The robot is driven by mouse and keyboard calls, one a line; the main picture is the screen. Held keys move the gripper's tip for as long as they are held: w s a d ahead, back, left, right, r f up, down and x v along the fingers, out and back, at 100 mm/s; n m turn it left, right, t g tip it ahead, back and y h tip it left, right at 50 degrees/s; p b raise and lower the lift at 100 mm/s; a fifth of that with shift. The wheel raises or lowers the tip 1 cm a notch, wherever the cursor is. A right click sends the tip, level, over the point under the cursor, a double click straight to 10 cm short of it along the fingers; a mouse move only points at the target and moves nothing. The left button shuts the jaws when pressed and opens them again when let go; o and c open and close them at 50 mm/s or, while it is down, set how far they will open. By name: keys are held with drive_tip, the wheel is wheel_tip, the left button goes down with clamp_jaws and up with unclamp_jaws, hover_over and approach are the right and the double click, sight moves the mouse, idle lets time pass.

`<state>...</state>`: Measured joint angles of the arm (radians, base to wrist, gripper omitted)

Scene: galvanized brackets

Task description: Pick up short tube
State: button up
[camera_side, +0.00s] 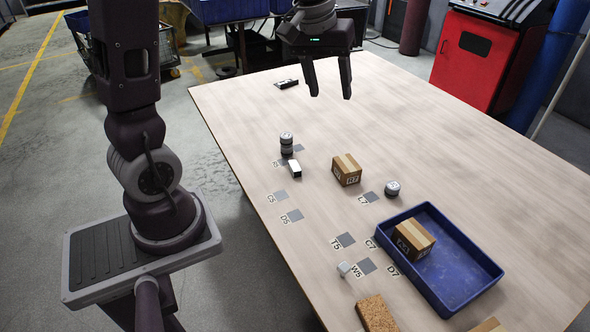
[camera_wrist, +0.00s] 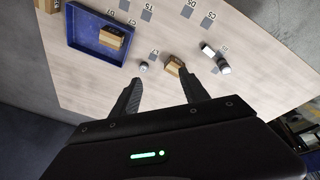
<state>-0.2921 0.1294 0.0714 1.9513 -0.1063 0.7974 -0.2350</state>
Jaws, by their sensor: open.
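A short grey round piece (camera_side: 392,188) stands on the table between the blue tray and a cardboard box. It looks like the short tube, but I cannot see whether it is hollow. It also shows in the wrist view (camera_wrist: 143,67), just beyond the left fingertip in the picture. My gripper (camera_side: 329,96) is open and empty, high above the far part of the table. Its two spread fingers (camera_wrist: 160,79) show in the wrist view.
A cardboard box (camera_side: 347,169) stands mid-table, with a white-and-black block (camera_side: 294,170) to its left. The blue tray (camera_side: 462,302) holds another box (camera_side: 413,238). A small grey piece (camera_side: 344,269) and a cork-like block (camera_side: 376,314) lie nearer the front. The table's right rear is clear.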

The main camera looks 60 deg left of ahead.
drive_tip(key=w+a+f+n+g, duration=0.1)
drive_tip(key=w+a+f+n, duration=0.15)
drive_tip(key=a+f, duration=0.35)
drive_tip(key=w+a+f+n+g, duration=0.1)
drive_tip(key=w+a+f+n, duration=0.1)
drive_tip(key=w+a+f, duration=0.3)
drive_tip(key=n+g, duration=0.1)
drive_tip(key=n, duration=0.3)
hover_over(295, 165)
drive_tip(key=f, duration=2)
drive_tip(key=shift+w+d+f, duration=0.1)
drive_tip(key=shift+d+f, duration=0.05)
drive_tip(key=shift+d, duration=0.05)
wheel_tip(295, 165, down, 8)
drive_tip(key=shift+a+r, duration=0.1)
drive_tip(key=shift+r, duration=0.1)
clamp_jaws()
